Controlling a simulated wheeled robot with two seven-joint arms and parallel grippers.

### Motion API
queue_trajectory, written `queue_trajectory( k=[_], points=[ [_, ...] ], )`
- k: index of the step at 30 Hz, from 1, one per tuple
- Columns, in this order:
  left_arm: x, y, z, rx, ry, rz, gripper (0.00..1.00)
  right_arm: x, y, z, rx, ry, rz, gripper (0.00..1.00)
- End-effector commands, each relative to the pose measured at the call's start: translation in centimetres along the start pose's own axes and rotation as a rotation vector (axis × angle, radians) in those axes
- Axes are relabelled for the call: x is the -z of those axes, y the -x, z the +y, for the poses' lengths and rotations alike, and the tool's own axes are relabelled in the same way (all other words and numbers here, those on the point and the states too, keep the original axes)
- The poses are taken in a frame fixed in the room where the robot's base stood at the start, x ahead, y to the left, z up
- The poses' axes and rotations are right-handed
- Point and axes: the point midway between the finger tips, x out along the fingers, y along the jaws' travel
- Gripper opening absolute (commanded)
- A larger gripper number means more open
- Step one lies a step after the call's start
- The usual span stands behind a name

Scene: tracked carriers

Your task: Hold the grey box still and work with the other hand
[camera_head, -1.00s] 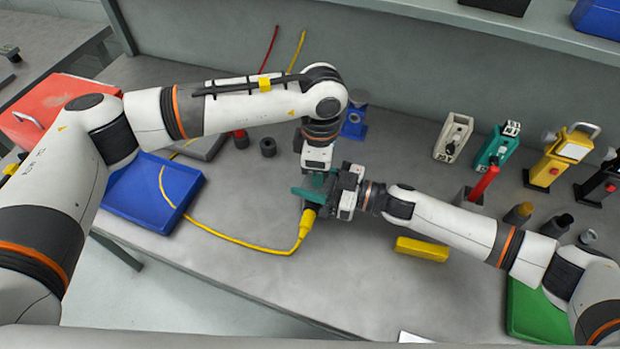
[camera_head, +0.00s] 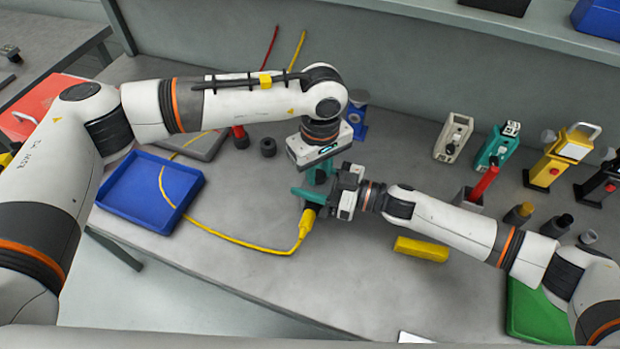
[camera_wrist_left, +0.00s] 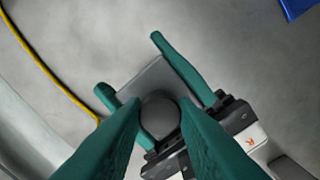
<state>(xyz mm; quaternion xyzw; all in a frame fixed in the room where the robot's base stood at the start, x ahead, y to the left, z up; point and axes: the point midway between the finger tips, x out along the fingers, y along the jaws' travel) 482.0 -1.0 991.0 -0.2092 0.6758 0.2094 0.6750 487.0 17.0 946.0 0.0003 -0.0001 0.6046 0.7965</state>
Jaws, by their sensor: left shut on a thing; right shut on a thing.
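The grey box (camera_wrist_left: 145,76) shows in the left wrist view, with a round dark grey cap (camera_wrist_left: 160,109) on its upper face. My right gripper (camera_head: 308,195) is shut on the box, its teal fingers along two opposite sides. My left gripper (camera_head: 319,174) comes from above and is shut on the cap, with one teal finger on each side in the left wrist view. In the head view the fingers and wrists hide nearly all of the box and the cap. Whether the cap is seated or loose cannot be told.
A yellow cable (camera_head: 230,238) runs from a plug (camera_head: 305,224) beside the box to the blue tray (camera_head: 125,212). A yellow block (camera_head: 421,249) lies below my right arm. Several upright devices stand at the back right.

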Motion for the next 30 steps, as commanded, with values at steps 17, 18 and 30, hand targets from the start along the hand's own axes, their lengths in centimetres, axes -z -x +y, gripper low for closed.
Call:
queue_trajectory(
  k=[17,18,30],
  points=[
    [-0.11,0.19,-0.06,0.001,-0.691,-0.004,0.1,0.2,0.08,0.02,0.001,-0.001,0.004,0.19],
    [-0.11,0.19,-0.07,0.001,-0.741,-0.004,0.1,0.2,0.09,0.02,0.001,-0.001,0.004,0.19],
    [-0.11,0.22,-0.09,0.002,-0.848,-0.004,0.31,0.24,0.1,0.02,0.001,-0.002,0.005,0.19]
  ],
)
